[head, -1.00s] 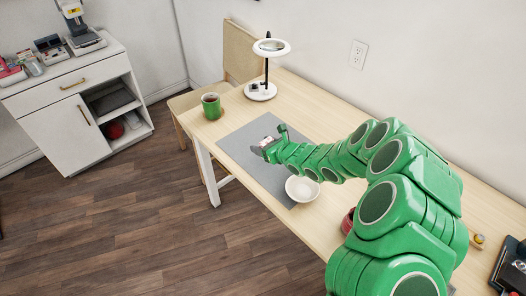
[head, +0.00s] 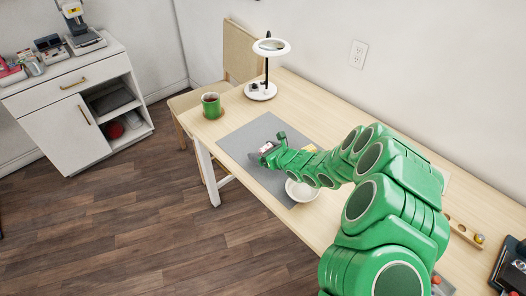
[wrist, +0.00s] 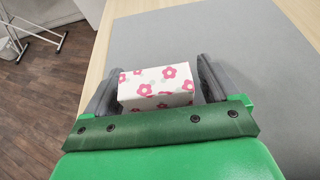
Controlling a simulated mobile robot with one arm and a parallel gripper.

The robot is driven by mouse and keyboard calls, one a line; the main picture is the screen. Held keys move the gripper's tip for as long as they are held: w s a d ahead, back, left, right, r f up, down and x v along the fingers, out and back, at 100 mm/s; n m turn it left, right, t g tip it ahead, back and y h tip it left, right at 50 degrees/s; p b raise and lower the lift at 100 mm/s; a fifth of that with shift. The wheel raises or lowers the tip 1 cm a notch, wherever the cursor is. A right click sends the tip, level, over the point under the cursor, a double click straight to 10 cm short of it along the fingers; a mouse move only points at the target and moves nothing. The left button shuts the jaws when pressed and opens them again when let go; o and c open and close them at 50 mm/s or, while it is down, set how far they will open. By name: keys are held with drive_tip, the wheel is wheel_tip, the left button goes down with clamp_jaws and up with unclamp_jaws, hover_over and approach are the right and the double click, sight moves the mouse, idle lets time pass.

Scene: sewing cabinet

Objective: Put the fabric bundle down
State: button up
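The fabric bundle (wrist: 157,86) is a small white block with pink flowers. In the wrist view it lies between the two grey fingers of my gripper (wrist: 157,82), which sit close against its two sides. In the head view the bundle (head: 267,147) shows small between the fingertips of my gripper (head: 268,146). It is over the grey mat (head: 247,134), near the mat's left edge. I cannot tell whether its underside touches the mat; the gripper's green body hides part of it.
A white bowl (head: 300,191) stands by the mat's near edge, partly behind my arm. A green mug (head: 211,106) and a ring lamp (head: 262,90) stand at the table's far end. The mat beyond the gripper is bare. A chair (head: 240,55) is past the table.

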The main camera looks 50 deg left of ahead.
drive_tip(key=shift+r, duration=0.2)
drive_tip(key=shift+w+d, duration=0.1)
drive_tip(key=shift+d, duration=0.2)
drive_tip(key=v, duration=0.9)
drive_tip(key=shift+d+r, duration=0.1)
drive_tip(key=shift+d, duration=0.15)
drive_tip(key=shift+v, duration=0.95)
